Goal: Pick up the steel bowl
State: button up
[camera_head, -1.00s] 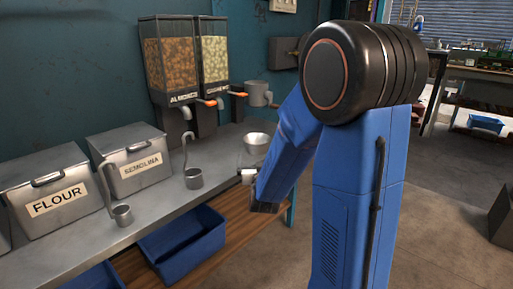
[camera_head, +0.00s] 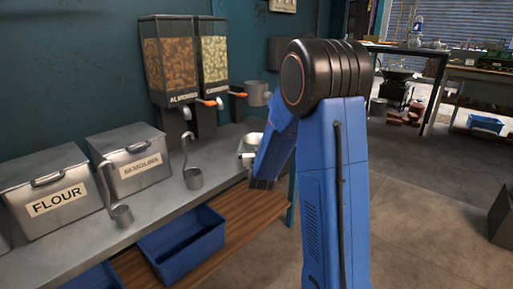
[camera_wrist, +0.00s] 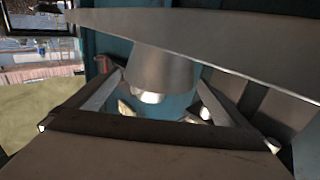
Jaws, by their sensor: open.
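The steel bowl (camera_head: 251,139) stands near the far right end of the grey counter in the head view, partly hidden by my blue arm. My gripper (camera_head: 247,159) is just in front of it, with only a pale finger part showing. In the wrist view the scene looks upside down. A shiny steel vessel, apparently the bowl (camera_wrist: 160,68), hangs from the counter edge in the picture. My open gripper (camera_wrist: 160,84) has one finger on each side of it in the picture. I cannot tell whether either finger touches it.
Two ladles (camera_head: 194,178) and the flour (camera_head: 50,205) and semolina (camera_head: 138,172) bins stand further left on the counter (camera_head: 165,215). Blue crates (camera_head: 185,245) sit on the wooden shelf below. Open floor lies right.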

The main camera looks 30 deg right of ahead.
aim_at(256, 135)
jog(key=shift+x, duration=2.8)
jog(key=c, duration=0.7)
jog(key=shift+c, duration=0.2)
